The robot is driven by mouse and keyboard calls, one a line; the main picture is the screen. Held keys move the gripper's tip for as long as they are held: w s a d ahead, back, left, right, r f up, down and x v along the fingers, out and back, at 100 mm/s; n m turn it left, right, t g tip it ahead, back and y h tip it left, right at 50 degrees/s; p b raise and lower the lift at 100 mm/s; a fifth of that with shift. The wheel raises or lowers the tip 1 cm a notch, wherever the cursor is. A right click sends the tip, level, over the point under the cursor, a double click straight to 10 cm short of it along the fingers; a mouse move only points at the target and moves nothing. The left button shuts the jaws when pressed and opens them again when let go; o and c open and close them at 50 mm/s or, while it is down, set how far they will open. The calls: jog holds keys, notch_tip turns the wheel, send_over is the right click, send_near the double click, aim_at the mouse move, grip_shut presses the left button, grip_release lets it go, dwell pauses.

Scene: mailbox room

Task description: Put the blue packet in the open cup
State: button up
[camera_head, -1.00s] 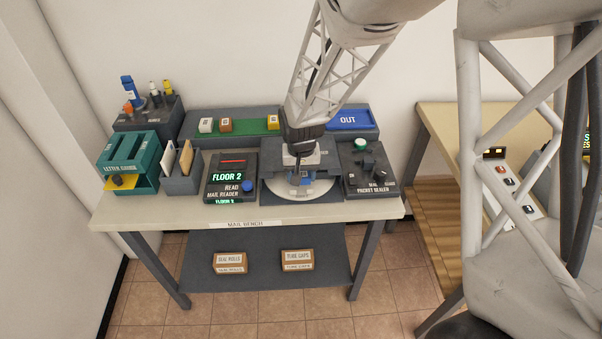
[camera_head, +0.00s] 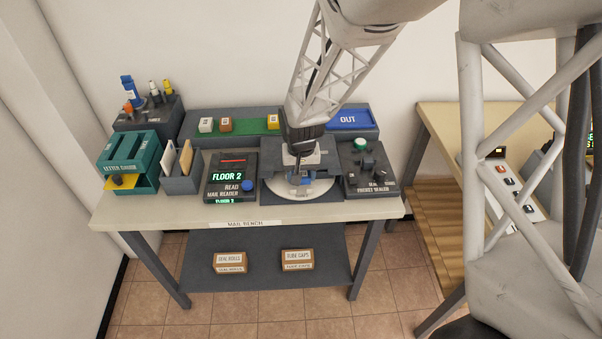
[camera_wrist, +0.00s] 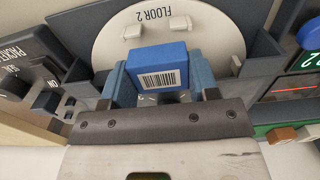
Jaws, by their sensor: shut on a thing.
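The blue packet (camera_wrist: 157,62), a small box with a white barcode label, is between the two blue fingers of my gripper (camera_wrist: 160,80) in the wrist view. The fingers are shut on it. In the head view my gripper (camera_head: 300,178) points down over a white round disc (camera_head: 323,187) on the bench. The disc (camera_wrist: 205,30) reads "FLOOR 2" in the wrist view and has small white tabs on it. I cannot clearly make out an open cup; the packet and fingers cover part of the disc.
The disc sits in a dark housing. The mail reader (camera_head: 231,178), showing "FLOOR 2", stands to its left and the packet sealer (camera_head: 368,170) to its right. Behind are a green strip (camera_head: 250,124) with small blocks and a blue OUT tray (camera_head: 350,119).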

jog(key=shift+f, duration=1.5)
dwell(0.4)
jog(key=o, duration=1.2)
jog(key=shift+o, duration=0.2)
jog(key=shift+r, duration=0.15)
jog(key=shift+r, duration=2.85)
jog(key=shift+r, duration=0.1)
